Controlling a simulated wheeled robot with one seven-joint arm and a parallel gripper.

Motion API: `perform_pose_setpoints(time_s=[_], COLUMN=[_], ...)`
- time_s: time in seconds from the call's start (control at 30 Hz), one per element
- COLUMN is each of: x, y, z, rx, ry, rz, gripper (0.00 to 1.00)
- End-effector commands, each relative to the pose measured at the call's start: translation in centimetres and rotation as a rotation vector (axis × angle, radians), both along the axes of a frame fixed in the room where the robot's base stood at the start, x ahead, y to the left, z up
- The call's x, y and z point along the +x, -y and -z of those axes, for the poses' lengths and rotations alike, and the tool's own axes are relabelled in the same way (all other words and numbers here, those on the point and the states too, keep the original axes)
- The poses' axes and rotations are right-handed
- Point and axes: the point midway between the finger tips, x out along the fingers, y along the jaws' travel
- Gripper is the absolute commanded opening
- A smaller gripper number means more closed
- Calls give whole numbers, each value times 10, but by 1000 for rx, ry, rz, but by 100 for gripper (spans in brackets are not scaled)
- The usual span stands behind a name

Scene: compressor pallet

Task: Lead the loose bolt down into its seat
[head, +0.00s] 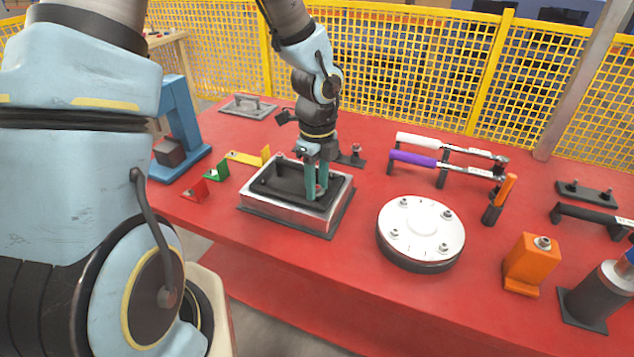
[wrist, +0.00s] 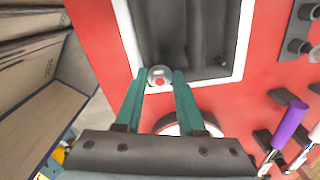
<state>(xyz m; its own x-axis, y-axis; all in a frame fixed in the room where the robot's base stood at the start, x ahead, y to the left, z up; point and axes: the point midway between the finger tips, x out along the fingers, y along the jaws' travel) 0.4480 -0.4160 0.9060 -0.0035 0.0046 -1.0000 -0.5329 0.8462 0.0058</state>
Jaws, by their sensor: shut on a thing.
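My gripper (head: 317,189) points down over the front right corner of a silver block (head: 283,208) with a black cover (head: 275,183) on top. Its green fingers are shut on the loose bolt, which the fingers mostly hide in the head view. In the wrist view the bolt (wrist: 160,76) shows as a round grey head with a red centre, between the fingertips (wrist: 159,84). It is at the edge of the block's pale rim (wrist: 126,38), beside the dark cover (wrist: 185,35). The seat under the bolt is hidden, and I cannot tell how deep the bolt sits.
The block stands on a red table (head: 330,258). A round white flange (head: 421,226) with several bolts is to the right. Red, green and yellow brackets (head: 216,171) stand left. White and purple-handled wrenches (head: 412,158) rest on a rack behind right. An orange block (head: 530,262) is further right.

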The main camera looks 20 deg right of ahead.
Motion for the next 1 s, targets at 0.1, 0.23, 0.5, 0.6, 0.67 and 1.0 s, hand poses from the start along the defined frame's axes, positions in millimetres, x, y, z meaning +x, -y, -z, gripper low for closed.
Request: perform_pose_setpoints(time_s=[0.1, 0.23, 0.5, 0.6, 0.67, 1.0], x=[0, 0, 0, 0, 0, 2], y=[0, 0, 0, 0, 0, 0], z=[3, 6, 5, 5, 5, -15], rx=[0, 0, 0, 0, 0, -2], ry=[0, 0, 0, 0, 0, 4], rz=[0, 0, 0, 0, 0, -3], gripper=[0, 0, 68, 73, 73, 73])
